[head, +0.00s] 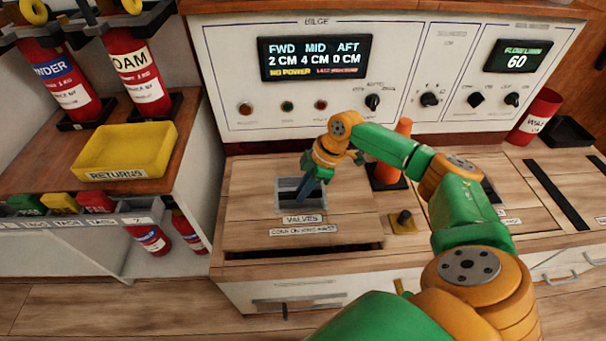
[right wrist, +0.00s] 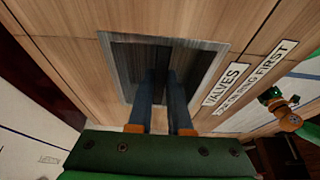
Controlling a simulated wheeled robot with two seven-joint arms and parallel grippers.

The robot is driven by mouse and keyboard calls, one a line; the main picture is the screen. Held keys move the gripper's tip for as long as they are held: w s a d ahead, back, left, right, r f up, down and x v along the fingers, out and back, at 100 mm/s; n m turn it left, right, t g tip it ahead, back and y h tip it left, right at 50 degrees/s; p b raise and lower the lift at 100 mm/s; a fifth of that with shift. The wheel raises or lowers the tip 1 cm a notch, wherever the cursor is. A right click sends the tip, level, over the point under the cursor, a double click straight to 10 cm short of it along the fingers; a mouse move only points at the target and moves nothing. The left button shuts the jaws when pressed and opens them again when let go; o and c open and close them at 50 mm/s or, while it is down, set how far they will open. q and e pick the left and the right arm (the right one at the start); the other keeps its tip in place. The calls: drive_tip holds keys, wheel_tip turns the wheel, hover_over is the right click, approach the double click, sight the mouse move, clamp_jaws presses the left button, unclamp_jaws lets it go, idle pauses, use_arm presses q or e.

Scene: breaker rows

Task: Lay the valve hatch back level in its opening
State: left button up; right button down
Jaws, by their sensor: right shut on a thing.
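The valve hatch (head: 250,205) is a light wooden panel in the counter, labelled VALVES, with a grey-framed recess (head: 288,184) in it. A dark gap (head: 345,247) shows along its front edge, so it does not sit flush there. How far it is tilted is hard to tell. My right gripper (head: 312,190) reaches down into the recess.
An orange cone-shaped thing (head: 387,165) and a yellow plate with a black knob (head: 403,220) stand right of the hatch. The bilge panel (head: 315,58) rises behind. A yellow tray (head: 125,152) and extinguishers (head: 138,72) are at the left.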

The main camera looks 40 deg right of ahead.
drive_tip(key=shift+f, duration=0.1)
idle(0.3)
drive_tip(key=shift+f+b, duration=1.4)
drive_tip(key=shift+f, duration=0.8)
drive_tip(key=c, duration=0.8)
unclamp_jaws()
drive_tip(key=shift+r, duration=0.15)
drive_tip(key=shift+o, duration=0.2)
drive_tip(key=p+v, duration=0.3)
drive_tip(key=v, duration=0.3)
drive_tip(key=shift+s+d+r, duration=0.15)
drive_tip(key=shift+r, duration=0.25)
